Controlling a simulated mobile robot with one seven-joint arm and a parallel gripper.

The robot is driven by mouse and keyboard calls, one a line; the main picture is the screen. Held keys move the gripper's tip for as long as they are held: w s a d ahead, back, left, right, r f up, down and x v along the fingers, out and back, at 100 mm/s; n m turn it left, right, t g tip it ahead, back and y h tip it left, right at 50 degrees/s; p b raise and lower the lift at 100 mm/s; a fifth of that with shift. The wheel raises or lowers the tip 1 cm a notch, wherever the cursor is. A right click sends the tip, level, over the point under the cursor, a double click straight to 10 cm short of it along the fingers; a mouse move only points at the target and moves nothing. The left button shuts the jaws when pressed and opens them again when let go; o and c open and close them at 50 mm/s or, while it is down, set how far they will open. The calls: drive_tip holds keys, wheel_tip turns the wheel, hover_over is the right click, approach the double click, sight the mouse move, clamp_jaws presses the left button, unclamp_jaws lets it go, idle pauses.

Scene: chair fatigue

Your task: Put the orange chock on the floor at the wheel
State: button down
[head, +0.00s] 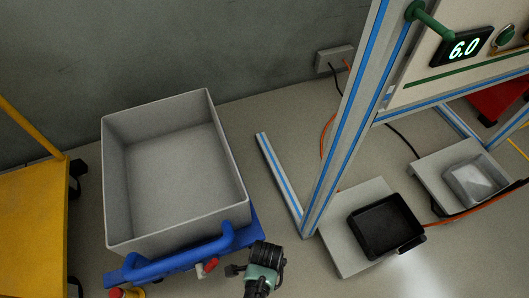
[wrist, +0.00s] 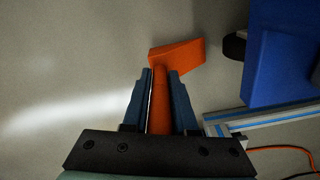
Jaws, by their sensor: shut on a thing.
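My gripper (wrist: 160,82) is shut on the upright orange handle of the orange chock (wrist: 178,55) in the wrist view. The wedge-shaped body of the chock extends past the fingertips, over the grey floor; I cannot tell whether it touches the floor. A dark rounded part that looks like a wheel (wrist: 234,46) shows to the right of the chock, apart from it, beside the blue trolley (wrist: 277,70). In the head view the trolley (head: 180,262) shows at lower centre-left, with my wrist at its right. The chock is hidden there.
A grey bin (head: 175,165) sits on the trolley. A blue-and-silver frame (head: 345,125) stands to the right, with a black tray (head: 385,225) on a plate at its foot. A yellow cart (head: 30,210) is at far left. An orange cable (wrist: 285,148) lies on the floor.

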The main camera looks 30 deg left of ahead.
drive_tip(key=shift+a+f+b, duration=0.2)
drive_tip(key=shift+f+b, duration=0.35)
drive_tip(key=shift+f, duration=0.15)
drive_tip(key=shift+r, duration=0.1)
drive_tip(key=c, duration=0.7)
unclamp_jaws()
wheel_tip(320, 180, up, 12)
drive_tip(key=p, duration=0.9)
